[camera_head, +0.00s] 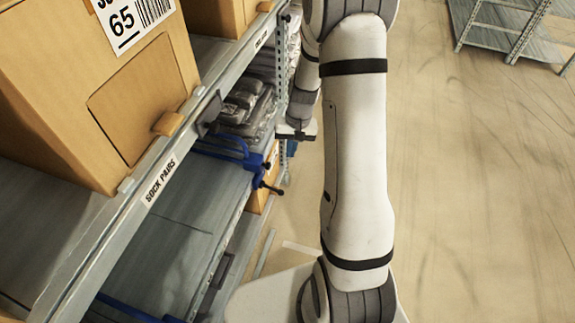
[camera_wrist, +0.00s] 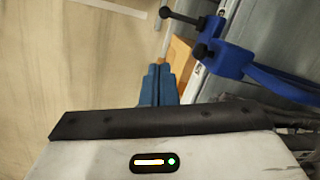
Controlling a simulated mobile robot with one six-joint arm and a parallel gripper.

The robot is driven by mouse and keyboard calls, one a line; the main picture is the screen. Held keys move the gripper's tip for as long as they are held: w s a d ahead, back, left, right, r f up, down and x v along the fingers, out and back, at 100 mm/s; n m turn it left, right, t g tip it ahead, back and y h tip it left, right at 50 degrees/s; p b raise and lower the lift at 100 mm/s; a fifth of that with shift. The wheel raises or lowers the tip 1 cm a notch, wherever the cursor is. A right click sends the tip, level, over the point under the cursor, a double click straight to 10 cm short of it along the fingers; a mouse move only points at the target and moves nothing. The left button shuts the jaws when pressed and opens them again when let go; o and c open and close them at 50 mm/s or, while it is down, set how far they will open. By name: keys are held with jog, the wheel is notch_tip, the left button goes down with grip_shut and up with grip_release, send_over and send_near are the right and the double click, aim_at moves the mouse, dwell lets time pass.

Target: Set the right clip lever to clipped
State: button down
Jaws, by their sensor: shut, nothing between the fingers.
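A blue clip part (camera_head: 256,165) sits at the front edge of the shelf in the head view, with a black-knobbed lever (camera_head: 271,187) sticking out toward the aisle. In the wrist view the blue clip (camera_wrist: 232,60) is at upper right, with a black-tipped lever (camera_wrist: 181,17) pointing left and a second black knob (camera_wrist: 203,50) below it. My gripper (camera_wrist: 158,72) shows its blue-grey fingers together and empty, left of the clip and apart from it. In the head view my gripper (camera_head: 291,148) is small, just beyond the clip. I cannot tell whether the lever is clipped.
A large cardboard box (camera_head: 60,100) stands on the upper shelf, whose rail (camera_head: 130,200) reads "SOCK PADS". Grey packed goods (camera_head: 245,105) lie behind the clip. Another cardboard box (camera_head: 262,195) is below it.

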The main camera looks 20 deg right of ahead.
jog(key=b, duration=0.2)
send_near(272, 189)
jog(key=w+d+f, duration=0.2)
jog(key=d+f, duration=0.2)
jog(key=f, duration=0.1)
jog(key=s+a+f, duration=0.2)
jog(key=shift+s+a, duration=0.15)
jog(key=shift+a, duration=0.1)
jog(key=shift+d+f+b, duration=0.1)
jog(key=shift+b, duration=0.4)
jog(key=shift+b, duration=0.8)
